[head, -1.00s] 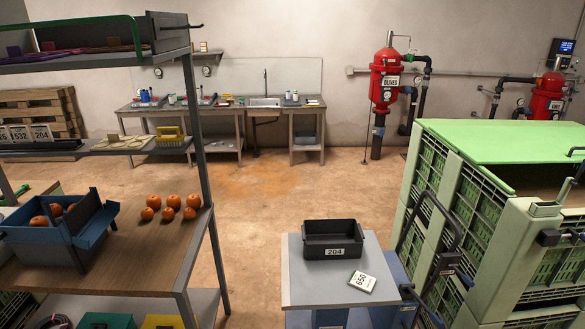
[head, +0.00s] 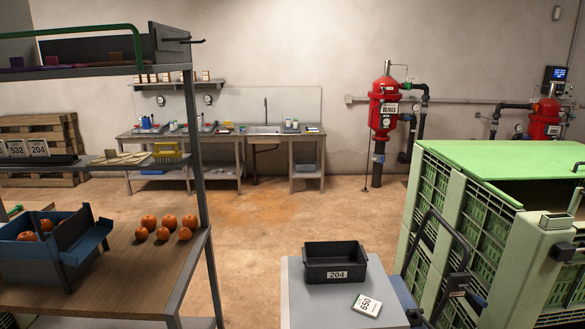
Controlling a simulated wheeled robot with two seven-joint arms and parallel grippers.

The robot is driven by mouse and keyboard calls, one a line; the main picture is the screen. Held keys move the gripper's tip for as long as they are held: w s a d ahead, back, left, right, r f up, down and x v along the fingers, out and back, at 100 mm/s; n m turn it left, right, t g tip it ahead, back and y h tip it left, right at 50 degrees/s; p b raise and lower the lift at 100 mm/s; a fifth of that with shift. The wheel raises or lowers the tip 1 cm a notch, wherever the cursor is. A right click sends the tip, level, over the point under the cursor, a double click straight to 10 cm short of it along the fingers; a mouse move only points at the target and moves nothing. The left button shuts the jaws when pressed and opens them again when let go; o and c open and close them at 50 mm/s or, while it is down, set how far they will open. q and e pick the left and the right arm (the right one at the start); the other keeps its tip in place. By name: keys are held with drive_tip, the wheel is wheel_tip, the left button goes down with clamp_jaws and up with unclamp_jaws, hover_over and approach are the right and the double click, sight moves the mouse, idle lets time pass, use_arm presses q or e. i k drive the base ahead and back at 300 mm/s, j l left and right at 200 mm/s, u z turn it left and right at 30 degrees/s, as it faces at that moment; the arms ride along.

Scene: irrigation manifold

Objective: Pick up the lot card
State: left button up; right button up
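A white card marked 650 (head: 367,305) lies flat and slightly turned on the grey stand top (head: 300,303) in the lower middle of the head view. A black tray labelled 204 (head: 336,262) stands just behind it. More white cards stand upright in a black holder on the left rack's middle shelf: one marked 532 (head: 17,149) and one marked 204 (head: 38,148), with another partly cut off at the left edge. The small print on the cards is hard to read. Neither of my grippers is in view.
A left rack (head: 120,275) holds oranges (head: 164,233) and a blue crate (head: 50,245). Green bins (head: 490,225) and a dark hand truck (head: 445,260) stand close right of the stand. Open floor (head: 260,215) reaches to the back bench (head: 180,136) and red filter tanks (head: 382,105).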

sight(38, 147)
drive_tip(key=u, duration=1.5)
